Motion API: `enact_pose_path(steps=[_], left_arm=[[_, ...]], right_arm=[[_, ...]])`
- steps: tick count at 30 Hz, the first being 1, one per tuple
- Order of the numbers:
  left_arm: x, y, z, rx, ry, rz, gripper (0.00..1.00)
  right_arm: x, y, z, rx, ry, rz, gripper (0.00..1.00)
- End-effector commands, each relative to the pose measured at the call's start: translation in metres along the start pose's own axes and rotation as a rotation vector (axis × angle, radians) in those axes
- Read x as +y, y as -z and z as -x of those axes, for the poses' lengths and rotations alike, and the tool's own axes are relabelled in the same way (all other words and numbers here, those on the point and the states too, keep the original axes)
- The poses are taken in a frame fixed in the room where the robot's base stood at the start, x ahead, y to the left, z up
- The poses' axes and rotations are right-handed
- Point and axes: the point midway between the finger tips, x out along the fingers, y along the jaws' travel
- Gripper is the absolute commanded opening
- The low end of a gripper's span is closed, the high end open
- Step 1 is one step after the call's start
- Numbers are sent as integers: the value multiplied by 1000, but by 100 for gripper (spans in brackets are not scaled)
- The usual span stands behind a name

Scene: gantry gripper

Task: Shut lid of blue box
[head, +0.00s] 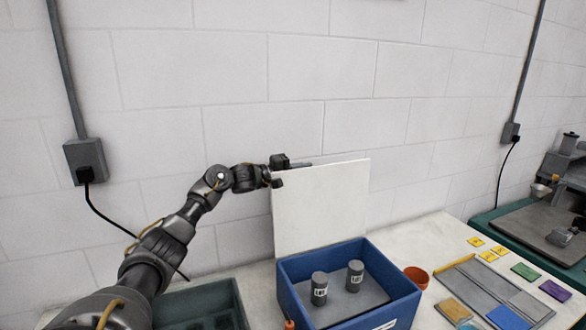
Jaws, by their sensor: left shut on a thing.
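The blue box (408,292) stands on the table with its top open. Its white lid (322,207) stands nearly upright at the back edge of the box. Two grey cylinders with labels, one on the left (319,288) and one on the right (355,275), stand inside the box. My left gripper (288,172) is at the upper left corner of the lid and is shut on the lid edge. The fingertips are small and partly hidden by the lid. My right gripper is not in view.
A dark green crate (240,303) stands left of the box. An orange-brown pot (416,277) stands close to its right. Flat coloured tiles and a grey tray (497,297) lie farther right. A wall (420,110) rises behind the table.

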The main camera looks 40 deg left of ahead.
Motion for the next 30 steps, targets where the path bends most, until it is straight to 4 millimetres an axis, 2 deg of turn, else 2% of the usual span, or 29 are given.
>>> enact_pose_path(steps=[1, 3, 10, 18, 24, 30], left_arm=[[15, -10, -5, 0, -30, -40, 0], [20, -23, -6, 0, -31, -89, 0], [31, -72, -7, 1, -31, -265, 0], [32, -121, -9, 3, -30, -441, 0], [30, -145, -11, 3, -28, -523, 0], [30, -157, -12, 3, -27, -561, 0]], right_arm=[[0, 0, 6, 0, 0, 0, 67], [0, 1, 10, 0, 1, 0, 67], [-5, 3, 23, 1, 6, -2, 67], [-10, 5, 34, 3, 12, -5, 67], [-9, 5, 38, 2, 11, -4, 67], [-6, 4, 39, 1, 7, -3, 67]])
